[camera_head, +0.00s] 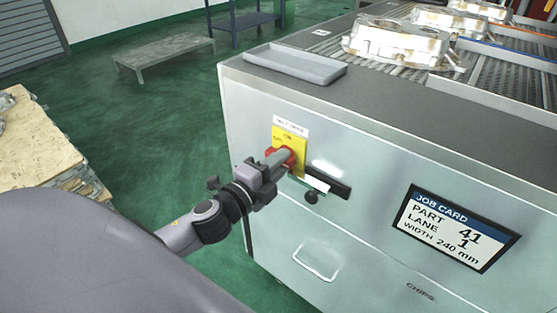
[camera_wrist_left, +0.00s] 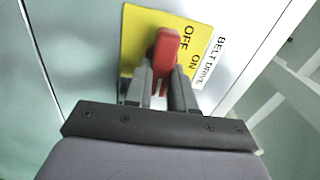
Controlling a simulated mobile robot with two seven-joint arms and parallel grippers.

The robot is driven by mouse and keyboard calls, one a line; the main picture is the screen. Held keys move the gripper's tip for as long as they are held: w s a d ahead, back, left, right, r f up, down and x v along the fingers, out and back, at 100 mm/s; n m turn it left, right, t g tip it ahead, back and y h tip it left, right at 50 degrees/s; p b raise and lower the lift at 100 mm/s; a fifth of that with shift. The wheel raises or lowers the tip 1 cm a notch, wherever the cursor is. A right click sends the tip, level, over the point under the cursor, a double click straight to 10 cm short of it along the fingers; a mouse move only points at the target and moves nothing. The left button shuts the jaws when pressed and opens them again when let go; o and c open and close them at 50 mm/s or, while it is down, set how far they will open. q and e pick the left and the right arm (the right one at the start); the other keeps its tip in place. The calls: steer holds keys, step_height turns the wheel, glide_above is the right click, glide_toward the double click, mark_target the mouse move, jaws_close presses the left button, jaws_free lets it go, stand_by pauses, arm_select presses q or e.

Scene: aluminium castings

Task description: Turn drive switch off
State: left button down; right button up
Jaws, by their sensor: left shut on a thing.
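The drive switch is a red handle (camera_wrist_left: 165,48) on a yellow plate (camera_wrist_left: 135,38) marked OFF and ON, with a white label (camera_wrist_left: 209,62) reading BELT DRIVE. In the head view the red switch (camera_head: 270,153) and yellow plate (camera_head: 290,136) sit on the front of the grey machine cabinet. My left gripper (camera_wrist_left: 163,82) is shut on the red handle, with a finger on either side. My left gripper (camera_head: 286,157) hides part of the switch in the head view. My right gripper is not in view.
A dark slot with a white tag (camera_head: 316,184) and a black knob (camera_head: 311,198) lie right of the switch. A job card screen (camera_head: 456,228) and a drawer handle (camera_head: 315,263) are on the same panel. A grey tray (camera_head: 295,65) and castings (camera_head: 395,43) lie on top.

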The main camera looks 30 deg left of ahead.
arm_select(q)
steer(key=shift+f+m, duration=0.1)
steer(key=shift+m, duration=0.3)
steer(key=c, duration=1)
jaws_free()
steer(key=shift+o, duration=0.2)
steer(key=shift+s+f, duration=0.1)
steer(key=shift+f, duration=0.05)
